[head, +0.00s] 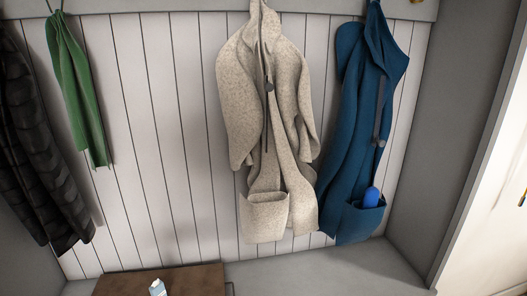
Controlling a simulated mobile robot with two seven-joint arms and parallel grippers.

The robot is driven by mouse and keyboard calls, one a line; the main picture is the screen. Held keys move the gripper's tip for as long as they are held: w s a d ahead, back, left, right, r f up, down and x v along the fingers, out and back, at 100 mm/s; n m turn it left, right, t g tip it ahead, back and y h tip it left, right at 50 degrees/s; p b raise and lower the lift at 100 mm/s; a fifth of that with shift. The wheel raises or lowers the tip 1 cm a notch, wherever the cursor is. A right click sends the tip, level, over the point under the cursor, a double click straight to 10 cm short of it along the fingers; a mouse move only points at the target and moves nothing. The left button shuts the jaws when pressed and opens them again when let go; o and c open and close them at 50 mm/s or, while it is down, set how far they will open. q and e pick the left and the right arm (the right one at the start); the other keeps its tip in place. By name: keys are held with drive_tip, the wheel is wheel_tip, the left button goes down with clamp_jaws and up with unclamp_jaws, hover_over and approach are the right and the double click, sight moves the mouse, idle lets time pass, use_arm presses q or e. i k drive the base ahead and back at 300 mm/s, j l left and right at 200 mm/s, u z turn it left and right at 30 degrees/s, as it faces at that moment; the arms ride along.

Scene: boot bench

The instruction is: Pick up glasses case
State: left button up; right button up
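A bright blue rounded object (371,197), which looks like the glasses case, sticks up out of the pocket of the blue coat (350,130) in the head view. Its lower part is hidden inside the pocket (352,223). The coat hangs from a hook at the upper right. Neither of my grippers is in view.
A beige coat (265,110) with a pocket hangs just left of the blue one. A green scarf (80,95) and dark jacket (38,150) hang at left. A brown board (195,280) with a small white-and-blue item (157,288) lies on the grey bench (310,275).

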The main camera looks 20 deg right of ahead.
sight(371, 196)
drive_tip(key=z, duration=1.6)
drive_tip(key=i+l, duration=0.45)
drive_tip(key=i+l+u, duration=0.35)
drive_tip(key=i+l, duration=0.25)
drive_tip(key=l+u, duration=0.1)
drive_tip(key=u, duration=1.1)
